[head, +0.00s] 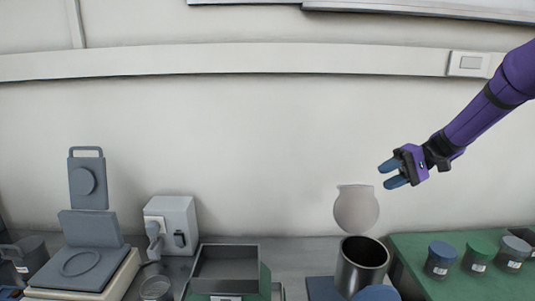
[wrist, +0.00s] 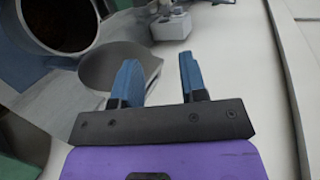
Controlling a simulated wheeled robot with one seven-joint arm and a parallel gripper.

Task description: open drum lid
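The drum (head: 350,272) is a dark metal cylinder with an open top at the lower right of the head view. Its round pale grey lid (head: 356,210) stands upright at the drum's back edge. In the wrist view, the drum's rim and dark inside (wrist: 62,20) show at the upper left, and the grey lid (wrist: 105,68) is partly hidden behind the left finger. My gripper (head: 387,174) is up and right of the lid, with its blue fingers (wrist: 158,76) apart and nothing between them. I see no clear contact with the lid.
A green mat (head: 415,262) with several lidded jars lies right of the drum. A blue lid (head: 377,293) is in front. Left are a metal-lined box (head: 226,264), a white socket box (head: 172,222) and a scale-like device (head: 91,229). The wall is close behind.

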